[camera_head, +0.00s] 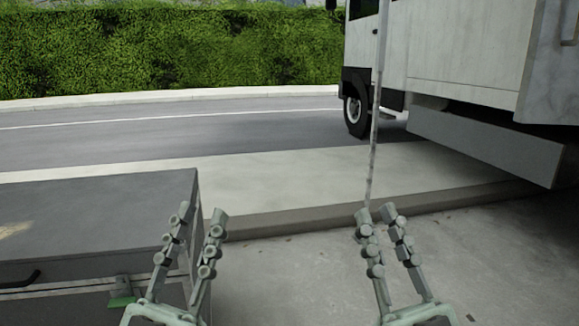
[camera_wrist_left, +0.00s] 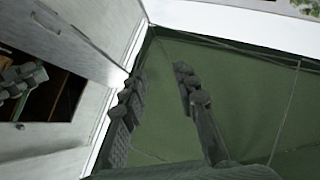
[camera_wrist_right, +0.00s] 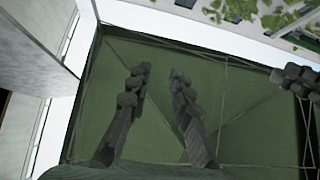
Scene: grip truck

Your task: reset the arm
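My left gripper (camera_head: 201,213) is raised at the lower left of the head view, in front of the grey box. Its two fingers stand apart with nothing between them; the left wrist view (camera_wrist_left: 160,74) also shows the gap. My right gripper (camera_head: 376,212) is raised to its right, above the pavement. Its fingertips are apart and empty in the right wrist view (camera_wrist_right: 160,73). Both grippers point upward in the head view and stand apart from each other.
A large grey box (camera_head: 100,205) with a dark handle is at the left. A white truck (camera_head: 460,50) stands at the upper right. A thin pole (camera_head: 376,120) appears beyond my right gripper; contact cannot be told. A hedge (camera_head: 170,50) lines the road.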

